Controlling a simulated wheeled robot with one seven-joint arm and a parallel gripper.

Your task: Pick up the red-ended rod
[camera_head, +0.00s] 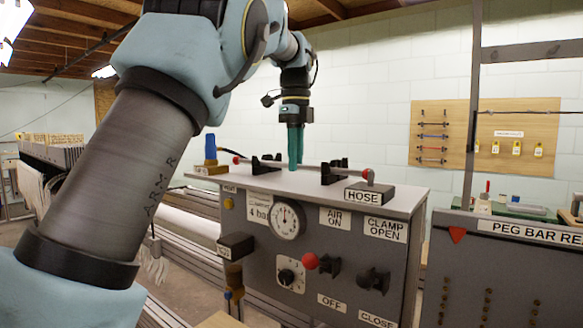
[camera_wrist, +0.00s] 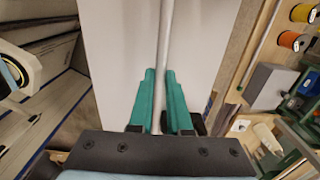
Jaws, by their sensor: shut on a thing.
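The red-ended rod (camera_head: 316,166) is a thin pale rod lying level across the top of the grey console, with a red tip at each end. It runs through the black holders (camera_head: 334,171) near its two ends and appears to rest at their height. My gripper (camera_head: 296,166) points straight down with its green fingers at the middle of the rod, between the holders. In the wrist view the rod (camera_wrist: 166,45) runs between the green fingers (camera_wrist: 160,95), which are shut on it. The finger tips' exact contact is small in the picture.
The console (camera_head: 340,214) carries a gauge (camera_head: 288,220), knobs and a HOSE block (camera_head: 369,195) at its right front corner. A blue-topped fitting (camera_head: 210,152) stands at the left. A pegboard (camera_head: 484,145) hangs on the back wall. Space above the rod is clear around my gripper.

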